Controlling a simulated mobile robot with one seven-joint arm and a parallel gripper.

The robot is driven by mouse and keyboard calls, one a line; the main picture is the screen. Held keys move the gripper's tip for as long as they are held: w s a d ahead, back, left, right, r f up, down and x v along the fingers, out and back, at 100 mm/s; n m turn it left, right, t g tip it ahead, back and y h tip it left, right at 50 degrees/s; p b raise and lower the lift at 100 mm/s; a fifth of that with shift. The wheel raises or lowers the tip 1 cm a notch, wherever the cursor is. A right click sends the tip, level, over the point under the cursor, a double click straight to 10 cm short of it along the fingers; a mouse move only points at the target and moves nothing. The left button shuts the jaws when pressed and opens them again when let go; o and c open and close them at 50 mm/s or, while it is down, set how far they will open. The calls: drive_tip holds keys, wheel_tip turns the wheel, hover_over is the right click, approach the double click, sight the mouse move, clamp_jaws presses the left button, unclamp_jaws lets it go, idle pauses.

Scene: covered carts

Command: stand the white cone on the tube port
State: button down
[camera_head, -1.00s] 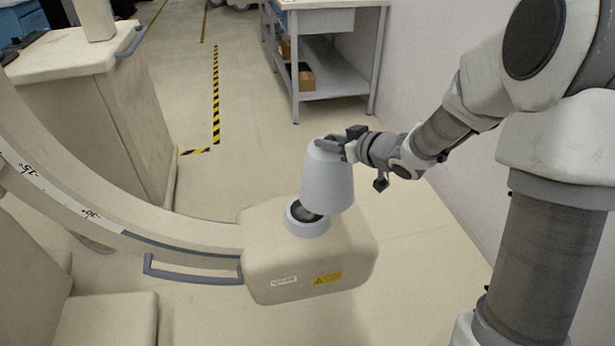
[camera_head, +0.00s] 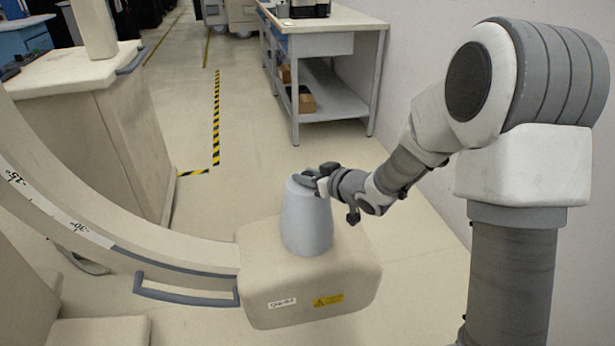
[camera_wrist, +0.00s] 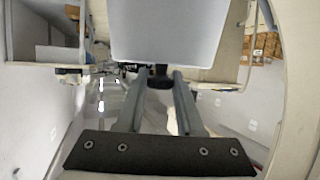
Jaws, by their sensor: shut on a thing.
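The white cone (camera_head: 306,218) stands upright, or very nearly so, over the top of the beige tube housing (camera_head: 310,285) in the head view. The tube port is hidden behind and under the cone, so I cannot see exactly how the cone's base sits on it. My gripper (camera_head: 308,179) is shut on the narrow top rim of the cone, reaching in from the right. In the wrist view the cone (camera_wrist: 168,32) fills the top middle, beyond the two fingers.
The curved C-arm (camera_head: 150,238) with a grey handle (camera_head: 185,293) joins the housing from the left. A beige cart (camera_head: 95,120) stands at the back left. A grey table with a shelf (camera_head: 330,105) is at the back right by the wall. Floor between is clear.

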drive_tip(key=c, duration=0.5)
unclamp_jaws()
drive_tip(key=shift+f, duration=0.15)
drive_tip(key=shift+c, duration=0.2)
drive_tip(key=shift+r, duration=0.2)
drive_tip(key=shift+s+d+r, duration=0.15)
drive_tip(key=shift+s+d, duration=0.05)
drive_tip(key=p+v, duration=0.3)
drive_tip(key=v, duration=0.8)
drive_tip(key=shift+s+d+p, duration=0.15)
drive_tip(key=shift+p, duration=0.2)
